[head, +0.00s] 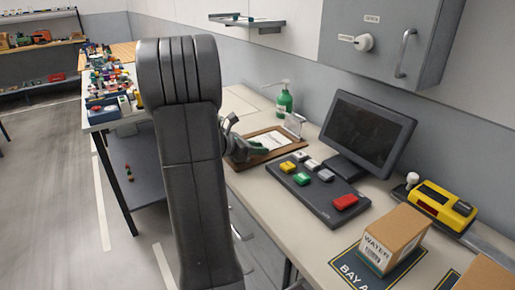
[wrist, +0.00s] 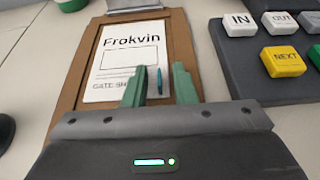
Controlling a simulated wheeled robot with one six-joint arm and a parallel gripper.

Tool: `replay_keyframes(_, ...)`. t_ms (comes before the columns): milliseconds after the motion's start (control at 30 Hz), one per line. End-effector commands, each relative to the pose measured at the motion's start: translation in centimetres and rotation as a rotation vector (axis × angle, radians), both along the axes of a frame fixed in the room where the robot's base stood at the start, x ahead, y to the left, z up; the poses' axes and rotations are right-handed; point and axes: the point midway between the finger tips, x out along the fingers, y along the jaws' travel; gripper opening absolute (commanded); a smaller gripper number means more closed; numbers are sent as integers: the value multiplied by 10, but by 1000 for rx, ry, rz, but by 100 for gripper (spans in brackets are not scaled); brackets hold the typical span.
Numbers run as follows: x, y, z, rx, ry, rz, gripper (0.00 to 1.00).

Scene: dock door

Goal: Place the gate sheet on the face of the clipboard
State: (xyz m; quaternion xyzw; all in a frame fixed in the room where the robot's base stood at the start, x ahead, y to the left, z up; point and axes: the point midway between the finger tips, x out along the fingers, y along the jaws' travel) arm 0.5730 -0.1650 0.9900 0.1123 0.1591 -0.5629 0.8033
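The brown clipboard (head: 246,163) lies on the worktop beside the button panel, and it fills the middle of the wrist view (wrist: 72,97). The white gate sheet (wrist: 112,75), printed "Frokvin", lies on the clipboard's face, below the grey clip at the top edge. It also shows in the head view (head: 272,139). The left finger hides part of the sheet's lower edge. In the head view my arm partly hides the gripper.
The button panel (head: 314,200) stands close on the right, with a monitor (head: 367,130) behind it. A green bottle (head: 284,102) stands beyond the clipboard. A carton (head: 391,238) and a yellow device (head: 443,205) are on the right. A wall cabinet (head: 385,35) hangs above.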

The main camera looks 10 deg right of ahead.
Motion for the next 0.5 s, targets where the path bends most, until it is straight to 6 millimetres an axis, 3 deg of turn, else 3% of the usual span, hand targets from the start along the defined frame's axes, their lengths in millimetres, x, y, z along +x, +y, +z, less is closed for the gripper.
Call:
replay_keyframes(267, 0, 0, 8, 0, 0, 0, 24)
replay_keyframes(500, -12, 39, 21, 0, -2, 5, 24)
